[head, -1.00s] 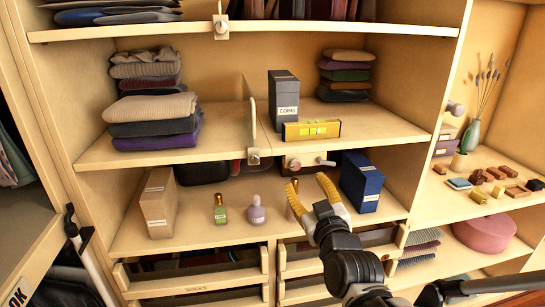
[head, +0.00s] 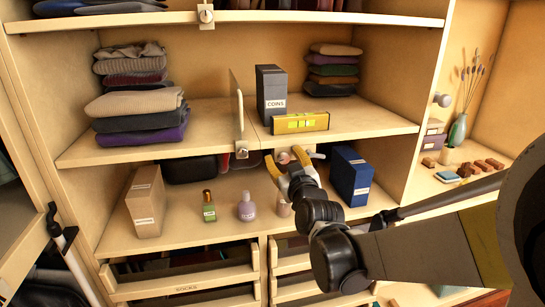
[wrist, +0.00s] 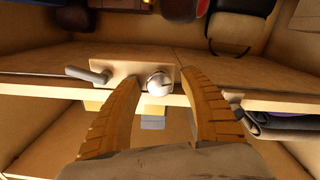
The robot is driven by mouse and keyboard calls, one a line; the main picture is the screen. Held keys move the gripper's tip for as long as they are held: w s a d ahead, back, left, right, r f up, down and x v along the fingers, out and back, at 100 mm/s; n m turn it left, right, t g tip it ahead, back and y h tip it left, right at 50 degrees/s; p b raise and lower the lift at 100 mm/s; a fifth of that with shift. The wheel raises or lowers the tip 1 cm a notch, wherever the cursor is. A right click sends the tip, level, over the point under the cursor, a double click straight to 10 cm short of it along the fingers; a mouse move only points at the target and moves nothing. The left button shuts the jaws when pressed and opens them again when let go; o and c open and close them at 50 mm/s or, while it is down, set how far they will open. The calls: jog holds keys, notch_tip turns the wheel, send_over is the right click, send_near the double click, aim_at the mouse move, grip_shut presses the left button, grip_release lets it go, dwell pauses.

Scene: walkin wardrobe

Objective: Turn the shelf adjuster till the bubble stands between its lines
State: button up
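A yellow spirit level (head: 300,122) lies near the front of the middle shelf, its bright green vial facing me. The bubble is too small to place against its lines. The shelf adjuster (head: 284,157) sits on the shelf's front edge below the level, partly hidden by my gripper. In the wrist view it is a wooden plate (wrist: 122,73) with a round metal knob (wrist: 159,84) and a grey lever (wrist: 86,74) at its left. My gripper (head: 284,158) is open, its yellow fingers on either side of the knob, with visible gaps and no clear contact.
A dark COINS box (head: 271,92) stands behind the level. Below, a blue box (head: 350,177) stands close to my gripper's right. A purple bottle (head: 247,208), a green bottle (head: 209,208) and a tan box (head: 146,203) stand on the lower shelf.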

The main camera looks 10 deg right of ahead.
grip_shut()
jog(key=m, duration=0.5)
jog(key=shift+o, duration=0.2)
grip_release()
